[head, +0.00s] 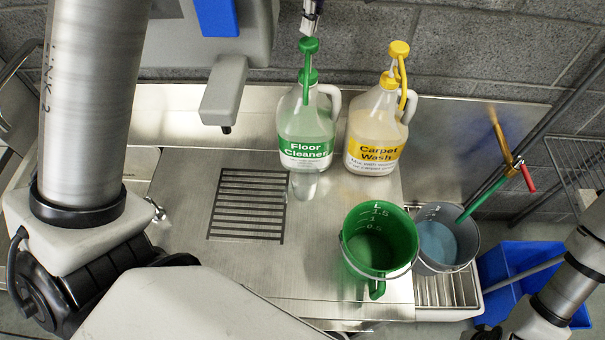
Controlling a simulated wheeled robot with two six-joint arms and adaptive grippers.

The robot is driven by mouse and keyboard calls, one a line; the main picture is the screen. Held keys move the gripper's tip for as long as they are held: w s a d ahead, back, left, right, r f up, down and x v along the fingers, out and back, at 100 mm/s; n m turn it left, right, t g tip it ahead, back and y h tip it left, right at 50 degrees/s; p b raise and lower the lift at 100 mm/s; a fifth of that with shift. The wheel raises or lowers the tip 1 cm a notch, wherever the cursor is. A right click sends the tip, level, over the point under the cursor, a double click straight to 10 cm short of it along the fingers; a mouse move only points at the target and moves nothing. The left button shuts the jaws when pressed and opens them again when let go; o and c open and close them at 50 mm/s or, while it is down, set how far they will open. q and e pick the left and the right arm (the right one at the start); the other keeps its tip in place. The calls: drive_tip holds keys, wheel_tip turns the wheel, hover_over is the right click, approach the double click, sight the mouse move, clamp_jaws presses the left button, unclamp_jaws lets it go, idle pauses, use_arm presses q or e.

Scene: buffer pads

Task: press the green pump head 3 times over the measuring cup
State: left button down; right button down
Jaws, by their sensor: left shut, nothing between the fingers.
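The green pump head (309,45) tops the white, translucent Floor Cleaner bottle (305,125), which stands upright at the back of the steel counter. Its green spout tube curves down at the front. A small clear cup (304,185), which looks like the measuring cup, stands just in front of the bottle; its contents are hard to make out. My left gripper (309,27) is shut and empty, pointing down right above the green pump head. I cannot tell whether the tips touch it. My right arm shows at the lower right, but its gripper is not in view.
A Carpet Wash bottle (375,130) with a yellow pump stands close on the right. A green graduated bucket (379,245) and a grey bucket (447,238) with blue liquid stand at the front right. A dark slotted grate (247,205) lies left of the cup. A wall is behind.

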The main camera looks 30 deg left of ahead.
sight(310, 42)
use_arm(q)
drive_tip(key=shift+s+r, duration=0.1)
drive_tip(key=shift+w+f, duration=0.2)
drive_tip(key=shift+w, duration=0.05)
drive_tip(key=shift+s+f+b, duration=0.15)
drive_tip(key=shift+f+b, duration=0.2)
drive_tip(key=shift+f, duration=0.1)
drive_tip(key=shift+f+b, duration=0.3)
drive_tip(key=shift+f, duration=0.3)
drive_tip(key=shift+f+b, duration=0.7)
drive_tip(key=shift+f, duration=0.65)
wheel_tip(310, 42, up, 5)
drive_tip(key=p, duration=0.4)
